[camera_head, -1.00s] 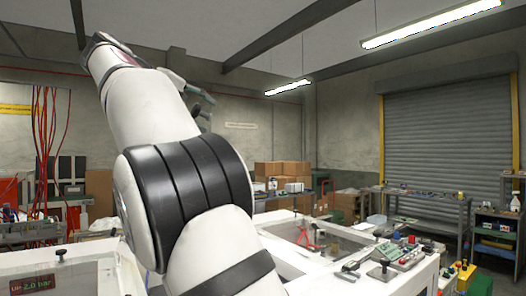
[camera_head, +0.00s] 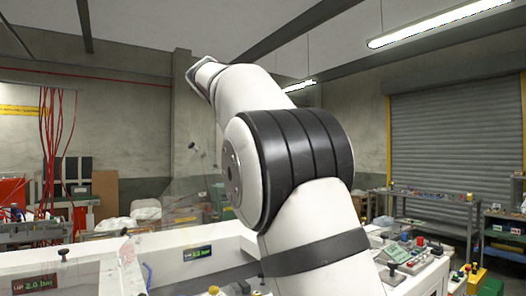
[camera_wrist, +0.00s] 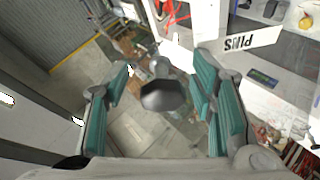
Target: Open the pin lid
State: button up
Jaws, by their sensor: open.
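My gripper (camera_wrist: 165,70) is open in the wrist view, its teal-padded fingers spread wide. A dark knob on a short stem (camera_wrist: 165,96) shows between the fingers, with clear gaps to the pads on both sides. In the head view, a clear lid panel (camera_head: 190,192) stands tilted up left of my arm, with a small dark knob (camera_head: 192,146) near its top. Its edges are faint. A white label reading PINS (camera_wrist: 252,40) shows upside down in the wrist view. My gripper is hidden behind my arm in the head view.
A green display (camera_head: 36,284) reads about 2.0 bar on the near-left machine. A second green display (camera_head: 197,253) is on a white machine frame. Devices and knobs crowd the bench (camera_head: 405,255) at right. A grey shutter (camera_head: 437,140) closes the back wall.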

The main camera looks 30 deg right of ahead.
jog(key=shift+d+f+y, duration=0.3)
jog(key=shift+d+f, duration=0.5)
jog(key=shift+d, duration=0.25)
jog(key=p+v, duration=0.4)
jog(key=v, duration=1.2)
jog(key=shift+a+f, duration=0.25)
jog(key=shift+f, duration=0.15)
dwell(0.4)
